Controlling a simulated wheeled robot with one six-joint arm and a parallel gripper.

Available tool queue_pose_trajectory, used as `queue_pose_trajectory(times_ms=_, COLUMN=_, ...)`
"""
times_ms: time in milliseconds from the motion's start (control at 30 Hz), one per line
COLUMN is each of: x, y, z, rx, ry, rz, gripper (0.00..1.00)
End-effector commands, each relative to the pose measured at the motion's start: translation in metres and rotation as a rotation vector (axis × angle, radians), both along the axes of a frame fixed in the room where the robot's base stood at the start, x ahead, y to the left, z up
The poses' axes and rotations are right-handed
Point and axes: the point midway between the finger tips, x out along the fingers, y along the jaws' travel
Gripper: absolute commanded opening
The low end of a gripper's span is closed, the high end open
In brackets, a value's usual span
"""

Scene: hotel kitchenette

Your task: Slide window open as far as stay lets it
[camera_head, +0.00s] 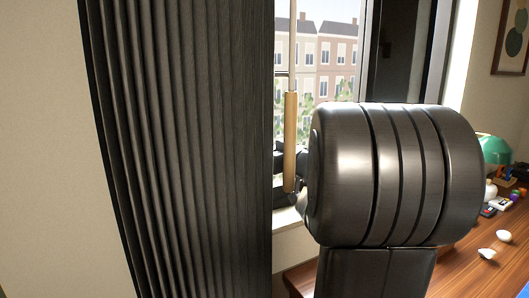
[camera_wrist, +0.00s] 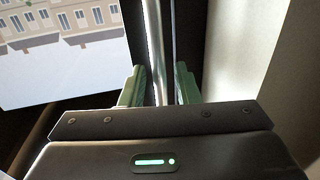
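The window (camera_head: 325,60) is at the upper middle of the head view, with brick houses outside; its pane also shows at the upper left of the wrist view (camera_wrist: 62,60). An upright dark frame member (camera_head: 393,50) stands right of the glass. In the wrist view my gripper (camera_wrist: 160,84) has its two green fingers apart, one on each side of a narrow upright strip with a bright edge (camera_wrist: 154,45). I cannot tell whether the fingers touch this strip. In the head view my arm hides most of the gripper and the lower window. I cannot make out the stay.
A pleated dark curtain (camera_head: 185,150) hangs at the left. A rod with a wooden grip (camera_head: 290,130) hangs beside it, close to my arm. A wooden desk (camera_head: 470,270) at the right bears a green lamp (camera_head: 494,149), white pebble-like objects (camera_head: 503,236) and small items.

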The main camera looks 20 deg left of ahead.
Motion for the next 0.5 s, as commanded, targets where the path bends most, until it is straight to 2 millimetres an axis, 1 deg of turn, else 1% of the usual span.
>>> queue_pose_trajectory(times_ms=267, x=0.0009, y=0.0017, z=0.0001, rx=0.0, ry=0.0, rz=0.0, gripper=0.29)
queue_pose_trajectory(times_ms=300, x=0.0009, y=0.0017, z=0.0, rx=0.0, ry=0.0, rz=0.0, gripper=0.25)
queue_pose_trajectory(times_ms=433, x=0.0008, y=0.0016, z=0.0001, rx=0.0, ry=0.0, rz=0.0, gripper=0.0)
queue_pose_trajectory(times_ms=500, x=0.0008, y=0.0015, z=0.0001, rx=0.0, ry=0.0, rz=0.0, gripper=0.0)
